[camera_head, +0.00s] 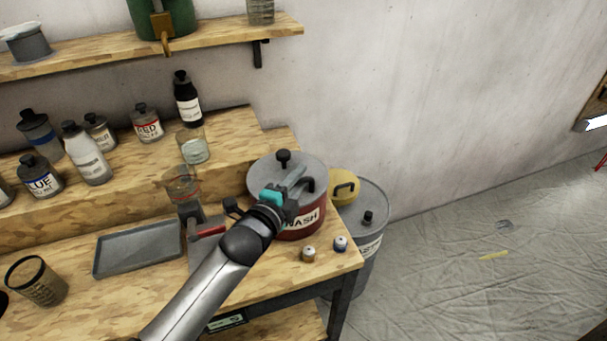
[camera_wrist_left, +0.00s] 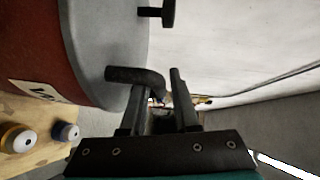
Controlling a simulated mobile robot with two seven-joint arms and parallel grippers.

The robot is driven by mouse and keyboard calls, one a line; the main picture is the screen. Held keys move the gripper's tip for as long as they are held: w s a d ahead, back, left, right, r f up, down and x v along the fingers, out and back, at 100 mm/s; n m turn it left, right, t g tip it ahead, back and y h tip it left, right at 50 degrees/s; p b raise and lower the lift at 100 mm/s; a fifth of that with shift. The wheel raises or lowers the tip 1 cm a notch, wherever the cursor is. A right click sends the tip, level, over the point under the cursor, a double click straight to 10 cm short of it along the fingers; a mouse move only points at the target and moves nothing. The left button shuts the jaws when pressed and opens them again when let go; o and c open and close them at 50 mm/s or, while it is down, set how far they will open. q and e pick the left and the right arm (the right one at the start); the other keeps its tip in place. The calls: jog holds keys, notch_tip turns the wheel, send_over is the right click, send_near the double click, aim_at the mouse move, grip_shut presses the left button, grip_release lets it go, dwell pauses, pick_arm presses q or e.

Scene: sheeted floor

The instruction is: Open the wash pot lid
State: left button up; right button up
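The wash pot (camera_head: 291,226) is a red pot with a "WASH" label, near the right end of the bench. Its grey lid (camera_head: 264,173) is on, with a black knob (camera_head: 283,158) on top. A black bent handle (camera_head: 309,184) is at the lid's right edge. In the left wrist view, the lid (camera_wrist_left: 105,35) and handle (camera_wrist_left: 132,75) are close. My left gripper (camera_head: 294,181) is at the handle, its fingers (camera_wrist_left: 158,90) apart. The handle's bent end overlaps the gap between them; I cannot tell whether they touch. My right gripper is out of view.
A grey waste bin (camera_head: 367,250) with a yellow item (camera_head: 343,187) stands right of the bench. Two small jars (camera_head: 309,254) sit before the pot. A grey tray (camera_head: 150,248) and several bottles are left. The floor at right is mostly clear.

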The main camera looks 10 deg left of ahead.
pick_arm(q)
jog(key=shift+x, duration=1.1)
grip_shut()
dwell(0.8)
